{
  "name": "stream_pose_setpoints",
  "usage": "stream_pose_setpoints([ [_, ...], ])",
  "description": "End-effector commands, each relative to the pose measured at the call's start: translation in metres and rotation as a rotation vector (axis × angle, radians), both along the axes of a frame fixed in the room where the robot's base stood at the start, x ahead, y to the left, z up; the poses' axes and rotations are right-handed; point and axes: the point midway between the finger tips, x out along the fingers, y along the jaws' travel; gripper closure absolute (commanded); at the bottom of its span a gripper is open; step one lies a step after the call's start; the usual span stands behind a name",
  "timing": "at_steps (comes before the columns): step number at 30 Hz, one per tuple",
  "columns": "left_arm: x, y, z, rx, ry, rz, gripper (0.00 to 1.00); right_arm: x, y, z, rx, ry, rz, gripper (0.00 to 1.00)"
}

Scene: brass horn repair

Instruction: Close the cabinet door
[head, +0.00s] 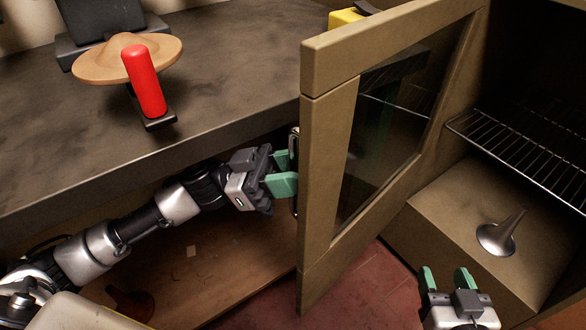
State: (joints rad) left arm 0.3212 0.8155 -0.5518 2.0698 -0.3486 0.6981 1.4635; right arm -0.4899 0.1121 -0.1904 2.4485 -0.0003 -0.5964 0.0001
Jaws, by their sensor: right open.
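The cabinet door (318,190), a tan frame with a dark glass pane (395,125), stands open and swung out from the cabinet (450,225) on the right. A metal handle (294,145) shows on the left, outer side of the door. My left gripper (283,174) is at this handle, its green fingers beside it; the fingers partly hide the handle, and I cannot tell whether they grip it. My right gripper (447,279) is open and empty, low at the right in front of the cabinet, apart from the door.
The cabinet holds a wire shelf (525,150) and a metal funnel-shaped piece (497,238). A dark workbench (220,75) at left carries a tool with a red handle (144,80) and a tan disc (100,62). Reddish floor (365,290) shows below the door.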

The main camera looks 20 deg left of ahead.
Motion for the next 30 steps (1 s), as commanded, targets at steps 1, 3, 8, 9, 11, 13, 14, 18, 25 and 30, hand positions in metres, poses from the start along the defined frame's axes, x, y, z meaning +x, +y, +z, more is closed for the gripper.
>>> stream_pose_setpoints([
  [1,0.0001,-0.0011,0.0006,-0.001,0.000,0.000,0.61,0.0001,0.0000,0.0002,0.000,-0.002,0.000,0.45],
  [3,0.0001,-0.0013,0.0007,0.000,0.000,0.001,0.61,0.0002,0.0002,0.0006,0.001,-0.004,0.000,0.45],
  [8,0.0001,-0.0011,0.0005,0.000,0.000,0.001,0.63,0.0002,0.0003,0.0007,0.001,-0.005,0.000,0.45],
  [9,0.0001,-0.0010,0.0004,0.000,0.000,0.000,0.69,0.0002,0.0003,0.0007,0.001,-0.004,0.000,0.45],
  [11,0.0001,-0.0010,0.0004,0.000,0.000,0.001,0.78,0.0002,0.0003,0.0007,0.001,-0.004,0.000,0.45],
  [13,0.0001,-0.0009,0.0004,0.000,0.000,0.000,0.89,0.0003,0.0003,0.0005,0.002,-0.004,0.001,0.45],
  [14,0.0001,-0.0009,0.0004,0.000,0.000,0.000,0.93,0.0003,0.0004,0.0005,0.002,-0.004,0.001,0.45],
  [18,0.0002,-0.0008,0.0003,0.000,0.000,0.001,1.00,0.0002,0.0005,0.0004,0.002,-0.003,0.001,0.45],
  [25,0.0000,-0.0015,0.0005,0.000,0.001,0.002,1.00,0.0001,0.0004,0.0004,0.001,0.003,0.001,0.45],
  [30,-0.0017,-0.0072,0.0019,-0.002,0.002,0.007,1.00,-0.0049,-0.0026,-0.0089,-0.021,0.092,-0.004,0.45],
])
